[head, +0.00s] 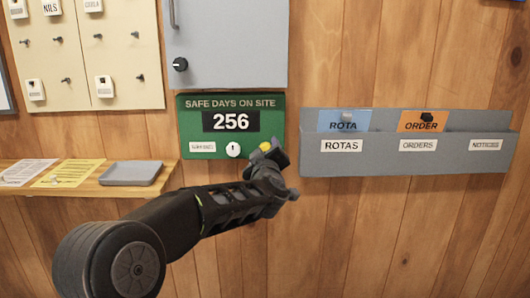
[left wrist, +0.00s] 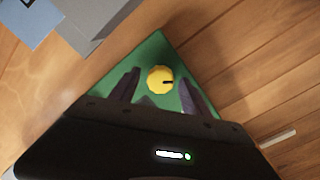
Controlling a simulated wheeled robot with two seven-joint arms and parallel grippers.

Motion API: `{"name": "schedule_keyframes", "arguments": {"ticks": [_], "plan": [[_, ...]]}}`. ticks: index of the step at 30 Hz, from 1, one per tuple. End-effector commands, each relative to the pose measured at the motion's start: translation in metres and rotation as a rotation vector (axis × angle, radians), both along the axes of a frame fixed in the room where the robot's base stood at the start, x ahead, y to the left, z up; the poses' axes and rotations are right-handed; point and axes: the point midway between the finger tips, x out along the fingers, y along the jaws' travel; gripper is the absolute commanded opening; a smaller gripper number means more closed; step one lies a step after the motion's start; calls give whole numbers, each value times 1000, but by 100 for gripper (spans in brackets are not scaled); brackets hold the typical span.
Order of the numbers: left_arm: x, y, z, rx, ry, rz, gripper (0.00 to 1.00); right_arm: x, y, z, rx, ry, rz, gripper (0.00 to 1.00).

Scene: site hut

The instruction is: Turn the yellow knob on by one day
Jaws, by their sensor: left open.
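The green sign (head: 232,101) on the wall reads SAFE DAYS ON SITE, with 256 on its black counter (head: 231,121). The yellow knob (head: 265,147) is at the sign's lower right, partly hidden by my left gripper (head: 272,157) in the head view. My right gripper is not in view.
A white round keyhole piece (head: 233,150) sits left of the knob. A grey wall rack (head: 400,155) holding cards is to the right. A wooden shelf (head: 105,189) with papers and a grey tray (head: 131,173) is to the left. A grey cabinet (head: 228,45) hangs above.

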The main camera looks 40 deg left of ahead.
Motion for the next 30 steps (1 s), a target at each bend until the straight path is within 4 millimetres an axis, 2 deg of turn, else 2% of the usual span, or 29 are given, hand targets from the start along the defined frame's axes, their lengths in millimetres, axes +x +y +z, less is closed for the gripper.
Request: {"name": "schedule_keyframes", "arguments": {"ticks": [5, 24, 30], "plan": [[0, 0, 0, 0, 0, 0, 54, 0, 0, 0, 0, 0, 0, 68], [-1, 0, 0, 0, 1, 1, 1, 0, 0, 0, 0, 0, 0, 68], [0, 0, 0, 0, 1, 1, 0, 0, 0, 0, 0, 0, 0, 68]]}}
